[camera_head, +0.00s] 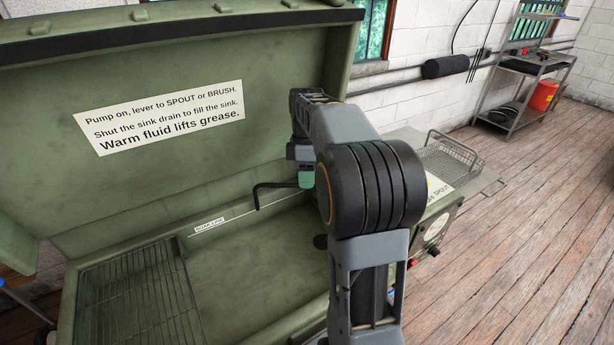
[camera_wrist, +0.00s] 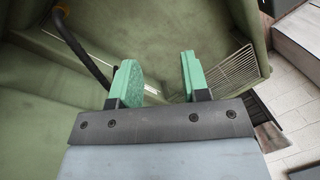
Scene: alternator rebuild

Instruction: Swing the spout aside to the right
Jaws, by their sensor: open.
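The spout (camera_head: 276,187) is a thin black bent tube over the green sink, in front of its back wall; its tip turns down at the left. In the wrist view the spout (camera_wrist: 80,48) runs along the upper left, outside the jaws. My gripper (camera_head: 306,178) hangs just right of the bent tube in the head view, its green fingers partly hidden by my arm. In the wrist view my gripper (camera_wrist: 158,78) is open, with nothing between its fingers. The spout's base is hidden behind my arm.
The green sink (camera_head: 250,265) has a wire rack (camera_head: 135,300) at its left and a raised lid (camera_head: 60,170) with a printed sign (camera_head: 160,116) behind. A wire basket (camera_head: 447,158) and a control panel (camera_head: 437,225) stand to the right. The sink's middle is clear.

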